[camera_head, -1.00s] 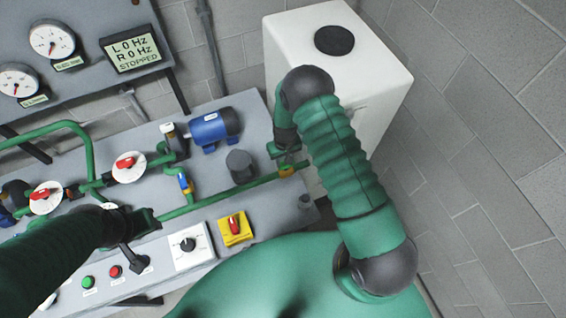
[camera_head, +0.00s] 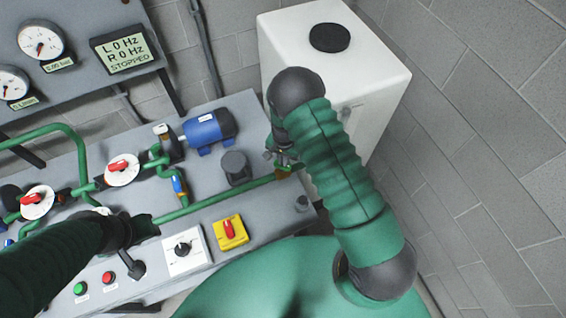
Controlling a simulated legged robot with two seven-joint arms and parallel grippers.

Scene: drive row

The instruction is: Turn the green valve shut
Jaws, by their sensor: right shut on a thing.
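My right gripper (camera_head: 283,160) comes down from the upper right to the right end of the green pipe, beside the white tank. It is shut on the handle of the green valve, which is mostly hidden by the jaws and the wrist. The small brass-coloured valve body (camera_head: 284,174) shows just below the fingers on the pipe. The handle's exact angle cannot be made out. My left gripper (camera_head: 147,227) is low over the bench at left, near the green pipe; its fingers are too dark to read.
The white tank (camera_head: 375,90) stands behind my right arm. A blue motor (camera_head: 208,128), a grey cylinder (camera_head: 236,167), red-handled valves (camera_head: 122,168), a black knob (camera_head: 183,249) and a yellow-plated red switch (camera_head: 230,231) crowd the bench. The display (camera_head: 127,50) reads STOPPED.

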